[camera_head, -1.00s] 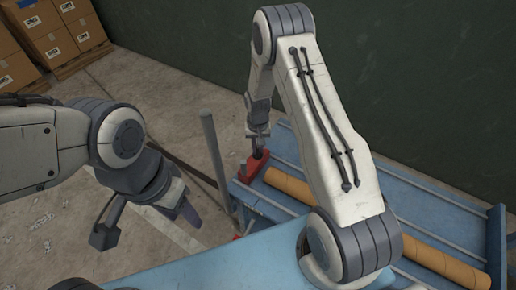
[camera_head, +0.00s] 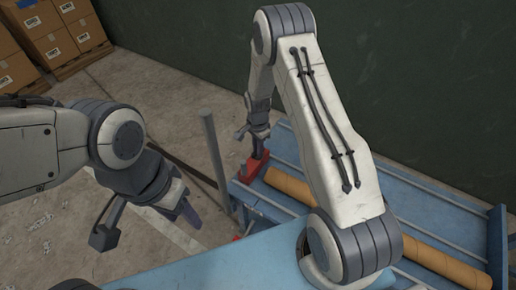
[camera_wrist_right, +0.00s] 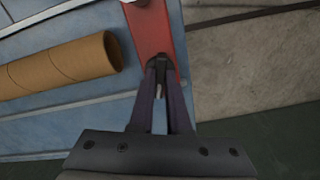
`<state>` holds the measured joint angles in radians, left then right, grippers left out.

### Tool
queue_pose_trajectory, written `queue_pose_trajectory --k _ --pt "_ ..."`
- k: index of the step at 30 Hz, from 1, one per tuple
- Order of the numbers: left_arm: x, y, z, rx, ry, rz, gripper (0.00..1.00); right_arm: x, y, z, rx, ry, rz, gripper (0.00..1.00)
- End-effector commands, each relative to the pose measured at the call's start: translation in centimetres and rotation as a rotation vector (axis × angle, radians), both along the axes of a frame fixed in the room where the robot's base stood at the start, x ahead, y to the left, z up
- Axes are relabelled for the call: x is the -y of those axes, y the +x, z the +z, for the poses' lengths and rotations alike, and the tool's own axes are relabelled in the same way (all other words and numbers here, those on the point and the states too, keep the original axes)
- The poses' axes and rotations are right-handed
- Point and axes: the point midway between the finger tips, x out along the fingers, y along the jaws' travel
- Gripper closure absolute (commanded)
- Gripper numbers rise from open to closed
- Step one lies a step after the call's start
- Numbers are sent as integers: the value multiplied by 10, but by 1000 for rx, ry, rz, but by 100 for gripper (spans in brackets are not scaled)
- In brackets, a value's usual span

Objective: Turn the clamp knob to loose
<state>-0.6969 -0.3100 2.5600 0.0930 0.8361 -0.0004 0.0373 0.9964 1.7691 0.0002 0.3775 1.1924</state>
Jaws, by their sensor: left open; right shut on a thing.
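The red clamp (camera_head: 252,168) sits at the left end of the blue bench, and it also shows in the right wrist view (camera_wrist_right: 150,28). Its dark clamp knob (camera_wrist_right: 158,66) is between the fingertips of my right gripper (camera_wrist_right: 160,80). My right gripper is shut on the knob; in the head view it (camera_head: 257,143) stands above the clamp. The fingers hide part of the knob, and I cannot read its setting. My left gripper (camera_head: 146,220) is open and empty, over the floor to the left of the bench.
A brown cardboard tube (camera_head: 290,187) lies along the blue bench (camera_head: 440,205) beside the clamp. A grey post (camera_head: 213,150) stands left of the clamp. Stacked boxes (camera_head: 60,35) are at the far left. A dark green wall (camera_head: 430,80) rises behind the bench.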

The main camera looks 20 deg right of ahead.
Motion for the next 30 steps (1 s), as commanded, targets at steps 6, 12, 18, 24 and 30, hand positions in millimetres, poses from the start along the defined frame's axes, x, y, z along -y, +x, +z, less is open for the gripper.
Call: queue_pose_trajectory --k 6,12,18,24,30 --pt "0 0 0 0 0 0 50 0 3 2 9 0 -124 100" --pt "0 0 0 0 0 0 50 0 4 2 10 0 -190 100" --pt "0 0 0 0 0 0 50 0 4 2 10 0 -216 100" --pt "0 0 0 0 0 0 50 0 4 2 11 1 -220 100" --pt "0 0 0 0 0 0 50 0 4 2 11 1 -220 74"
